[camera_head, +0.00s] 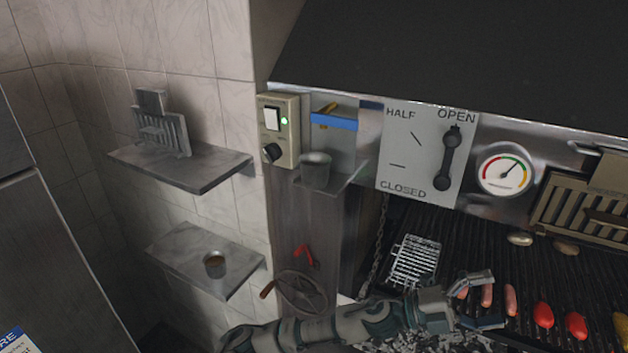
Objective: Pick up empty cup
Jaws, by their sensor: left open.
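A grey metal cup (316,172) stands upright on a small ledge below the blue-edged holder; its inside is hard to make out. A second small cup (215,266) stands on the lower left wall shelf (186,246) and looks brownish inside; I cannot tell whether either is empty. My left gripper (490,301) is open over the front of the grill, near some sausages, well to the right of and below both cups. No cup is between its fingers. My right gripper is not in view.
The grill grate (460,245) holds a wire basket (414,262), sausages and red vegetables. An upper shelf (182,167) holds a metal rack. A lever panel (420,155) and gauge (504,174) are behind the grill.

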